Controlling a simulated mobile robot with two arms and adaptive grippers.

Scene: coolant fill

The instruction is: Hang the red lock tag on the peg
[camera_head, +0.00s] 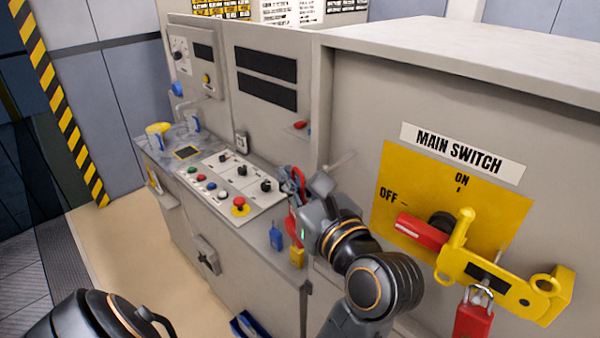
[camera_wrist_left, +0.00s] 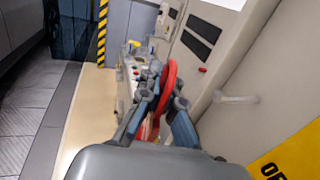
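My left gripper (camera_head: 300,190) is at the right end of the grey console, by the side wall of the switch cabinet. In the left wrist view its fingers (camera_wrist_left: 164,92) are shut on the red lock tag (camera_wrist_left: 169,78), whose rounded red edge stands up between them. In the head view only part of the red tag (camera_head: 293,222) shows beside the gripper. The pale peg (camera_head: 341,160) sticks out of the cabinet wall, just above and right of the gripper. It also shows in the left wrist view (camera_wrist_left: 236,98), right of the tag and apart from it. My right gripper is not in view.
A blue padlock (camera_head: 276,237) and a yellow padlock (camera_head: 297,256) hang at the console's front edge below the gripper. The yellow main switch plate (camera_head: 400,165) has a red handle (camera_head: 420,232) and a red padlock (camera_head: 473,318). Console buttons lie to the left.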

